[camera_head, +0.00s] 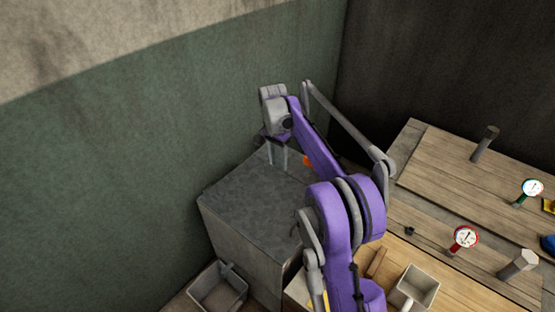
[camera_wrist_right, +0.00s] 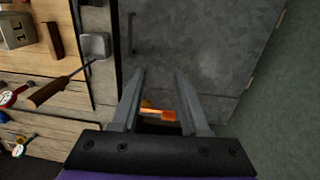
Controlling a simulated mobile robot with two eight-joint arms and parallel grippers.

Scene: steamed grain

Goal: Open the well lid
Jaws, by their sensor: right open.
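A grey metal box stands against the green wall, and its flat mottled top (camera_head: 245,205), which looks like the well lid, lies level. In the right wrist view the grey top (camera_wrist_right: 205,45) fills the upper middle, with a dark bar-like handle (camera_wrist_right: 132,35) near its left edge. My right gripper (camera_head: 277,160) is open above the far part of the top, fingers pointing down. In the wrist view its two fingers (camera_wrist_right: 160,73) are apart. An orange piece (camera_wrist_right: 158,113) shows between them beside a dark gap; whether they touch it I cannot tell. My left gripper is not in view.
A wooden-handled tool (camera_wrist_right: 48,93) lies near the grey top. A metal bin (camera_head: 218,287) sits low at the left. Walls close off the back.

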